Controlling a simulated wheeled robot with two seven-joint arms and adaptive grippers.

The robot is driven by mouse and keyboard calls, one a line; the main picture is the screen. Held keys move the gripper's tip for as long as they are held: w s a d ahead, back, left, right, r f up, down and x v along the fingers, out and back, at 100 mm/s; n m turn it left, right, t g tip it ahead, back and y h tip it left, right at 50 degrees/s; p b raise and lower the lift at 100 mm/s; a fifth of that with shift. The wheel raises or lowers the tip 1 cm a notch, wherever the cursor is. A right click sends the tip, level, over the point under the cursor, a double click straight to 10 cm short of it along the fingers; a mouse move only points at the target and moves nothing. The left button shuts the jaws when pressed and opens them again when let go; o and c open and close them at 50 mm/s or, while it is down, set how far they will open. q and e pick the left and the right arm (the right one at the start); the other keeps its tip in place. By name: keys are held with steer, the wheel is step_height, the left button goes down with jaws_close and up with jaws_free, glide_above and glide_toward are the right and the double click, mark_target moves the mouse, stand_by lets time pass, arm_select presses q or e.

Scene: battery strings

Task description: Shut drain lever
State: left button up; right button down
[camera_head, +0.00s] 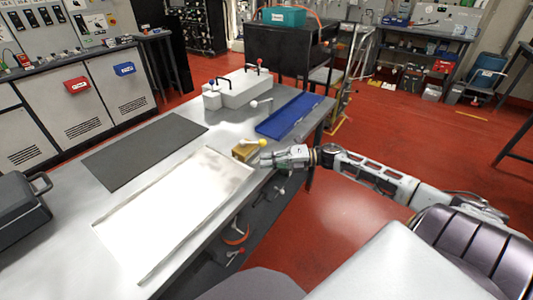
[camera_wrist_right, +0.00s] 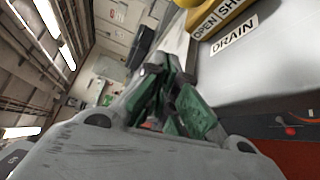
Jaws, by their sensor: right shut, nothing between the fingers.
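The drain valve is a yellow block (camera_head: 244,153) at the near right edge of the grey bench. Its short pale lever ends in a yellow knob (camera_head: 262,142) that points to the right. In the right wrist view a DRAIN label (camera_wrist_right: 235,35) is on the bench top, beside OPEN and partly hidden SHUT labels. Part of the yellow block (camera_wrist_right: 220,10) shows at the top of that view; the lever does not show there. My right gripper (camera_head: 264,161) is shut and empty, just in front of the block, below the knob. It also shows in the wrist view (camera_wrist_right: 173,78). My left gripper is not in view.
A white tray (camera_head: 128,226) lies left of the valve and a dark mat (camera_head: 145,150) beyond it. A blue tray (camera_head: 290,116) and a white box with levers (camera_head: 245,90) are farther back. Red and white handles (camera_head: 236,236) stick out below the bench edge.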

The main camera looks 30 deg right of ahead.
steer(key=shift+w+a, duration=0.35)
steer(key=shift+a, duration=0.25)
steer(key=shift+w+d+r, duration=0.2)
steer(key=shift+w+d, duration=0.5)
steer(key=shift+d, duration=0.2)
steer(key=shift+w+d+r+b, duration=0.1)
steer(key=shift+w+d+b, duration=0.3)
steer(key=shift+d, duration=0.1)
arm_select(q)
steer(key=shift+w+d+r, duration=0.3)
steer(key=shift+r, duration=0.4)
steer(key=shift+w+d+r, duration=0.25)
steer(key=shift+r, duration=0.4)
arm_select(e)
steer(key=shift+w+d, duration=0.15)
steer(key=shift+d, duration=0.05)
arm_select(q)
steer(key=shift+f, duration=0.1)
